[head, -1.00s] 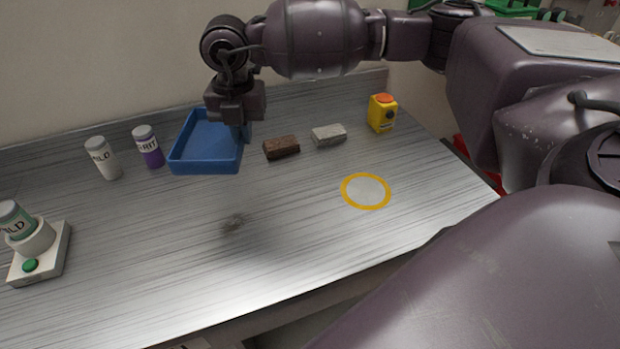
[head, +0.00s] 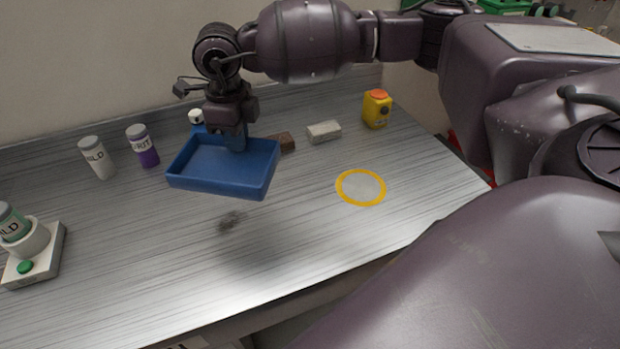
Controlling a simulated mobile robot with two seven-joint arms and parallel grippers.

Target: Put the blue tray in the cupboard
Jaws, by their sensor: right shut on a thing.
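The blue tray (head: 222,186) is in the head view, left of the middle, seemingly held above the worktop and turned a little. It looks empty. My right gripper (head: 236,143) comes down at the tray's back side and is shut on its rim; the fingertips are partly hidden. No cupboard can be made out in this view. My left gripper is not in view.
A white bottle (head: 98,158) and a purple bottle (head: 143,147) stand left of the tray.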

